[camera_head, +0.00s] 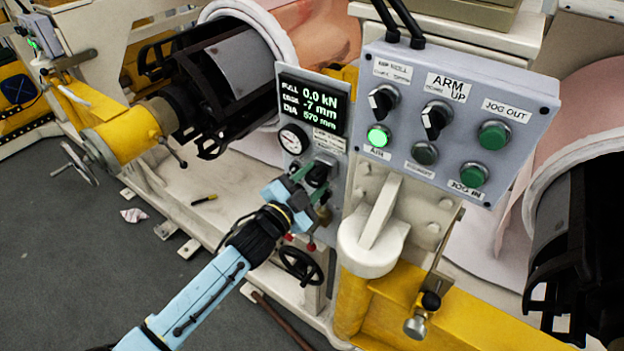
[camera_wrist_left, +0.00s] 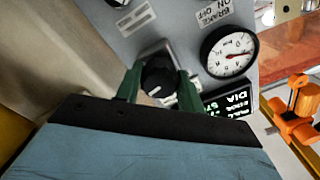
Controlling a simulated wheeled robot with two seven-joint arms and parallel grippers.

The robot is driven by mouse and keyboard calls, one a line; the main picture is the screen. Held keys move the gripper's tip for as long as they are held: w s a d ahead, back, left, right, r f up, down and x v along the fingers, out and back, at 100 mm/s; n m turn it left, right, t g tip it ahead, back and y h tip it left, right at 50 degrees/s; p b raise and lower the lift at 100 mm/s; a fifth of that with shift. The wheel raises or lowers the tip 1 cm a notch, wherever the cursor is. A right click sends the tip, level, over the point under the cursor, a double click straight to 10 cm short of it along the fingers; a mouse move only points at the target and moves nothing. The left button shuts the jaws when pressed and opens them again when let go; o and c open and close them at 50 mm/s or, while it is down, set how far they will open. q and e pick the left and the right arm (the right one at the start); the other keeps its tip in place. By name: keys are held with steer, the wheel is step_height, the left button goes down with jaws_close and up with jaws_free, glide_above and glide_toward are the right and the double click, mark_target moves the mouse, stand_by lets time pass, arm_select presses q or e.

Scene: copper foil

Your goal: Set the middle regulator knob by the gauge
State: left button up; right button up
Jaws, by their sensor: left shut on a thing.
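The black regulator knob (camera_wrist_left: 158,80) sits on the grey panel in the left wrist view, with a white pointer line on its face. My left gripper (camera_wrist_left: 158,88) has its two green fingers on either side of the knob and is shut on it. In the head view my left gripper (camera_head: 300,188) reaches the panel below the gauge, and the knob (camera_head: 316,175) is partly hidden by it. The round white gauge (camera_head: 293,139) is above the knob; it also shows in the left wrist view (camera_wrist_left: 229,52) with a red needle. My right gripper is not in view.
A digital display (camera_head: 312,103) reads 0.0 kN, -7 mm and 570 mm. A grey control box (camera_head: 455,120) with switches and green buttons stands to the right. A black handwheel (camera_head: 300,266) is below my gripper. A yellow beam (camera_head: 430,310) lies at the lower right.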

arm_select(q)
steer(key=m, duration=0.4)
steer(key=shift+m, duration=2.8)
steer(key=o, duration=1)
steer(key=shift+a, duration=0.1)
steer(key=b+v, duration=0.1)
steer(key=v, duration=1.2)
steer(key=shift+s+a+b, duration=0.1)
steer(key=shift+s+b, duration=0.05)
steer(key=shift+b, duration=0.2)
